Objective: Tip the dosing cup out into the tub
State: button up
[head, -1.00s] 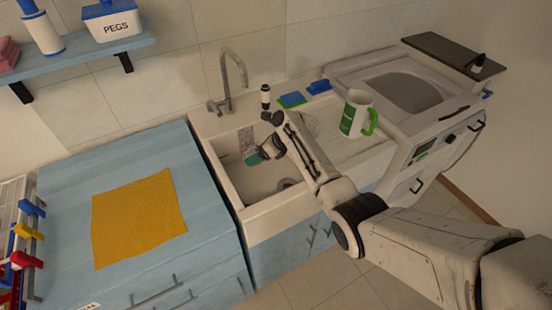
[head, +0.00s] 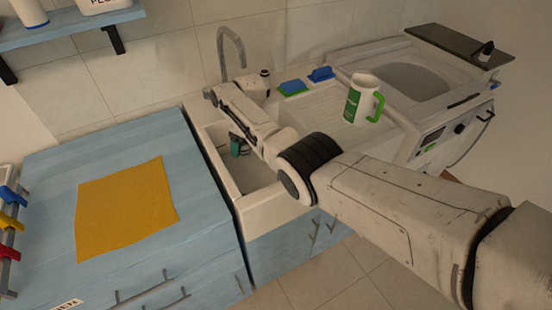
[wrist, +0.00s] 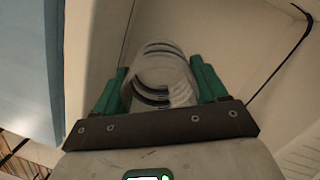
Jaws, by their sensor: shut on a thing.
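A clear dosing cup with dark stripes (wrist: 165,82) sits between the green fingers of my gripper (wrist: 160,76) in the wrist view. The gripper is shut on it. In the head view my gripper (head: 238,147) is over the white sink tub (head: 226,186), below the tub's rim level or close to it. The cup itself is too small to make out there. The cup's exact tilt and any contents cannot be told. My arm covers the right part of the tub.
A tap (head: 232,45) rises behind the tub. A white and green jug (head: 357,101) stands on the drainboard, with a green and blue sponge (head: 293,87) behind. A yellow cloth (head: 125,207) lies on the blue counter at left. A machine with an open round top (head: 400,80) stands at right.

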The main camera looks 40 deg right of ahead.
notch_tip(320, 180, up, 15)
jog(key=w+g+h+p, duration=0.1)
jog(key=p, duration=0.4)
jog(key=shift+w+a+g, duration=0.15)
jog(key=shift+a+g, duration=0.25)
dwell(0.5)
